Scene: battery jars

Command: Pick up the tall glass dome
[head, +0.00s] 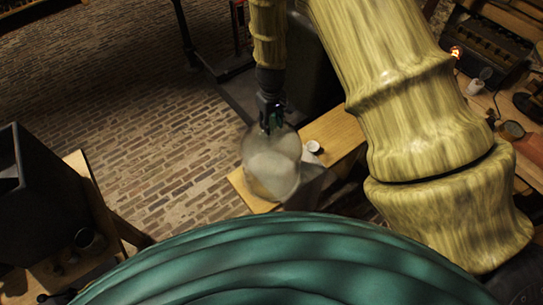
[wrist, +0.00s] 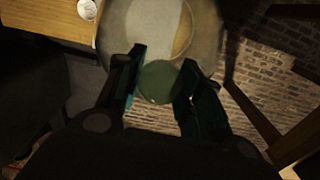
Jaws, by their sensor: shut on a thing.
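The tall glass dome (head: 270,165) is clear and see-through. It hangs below my gripper (head: 271,118) in the head view, in front of a light wooden table top. In the wrist view the dome (wrist: 165,22) shows at the top centre, with a round greenish part between the fingers of my gripper (wrist: 160,80). My gripper is shut on the dome at that part. Whether the dome's lower rim touches anything is hard to tell.
A wooden table (head: 338,133) lies below the dome, with a small white cup (head: 313,147) on it. A dark box (head: 38,185) stands at left. A cluttered bench (head: 490,100) is at right. Brick floor (head: 150,110) is open at left.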

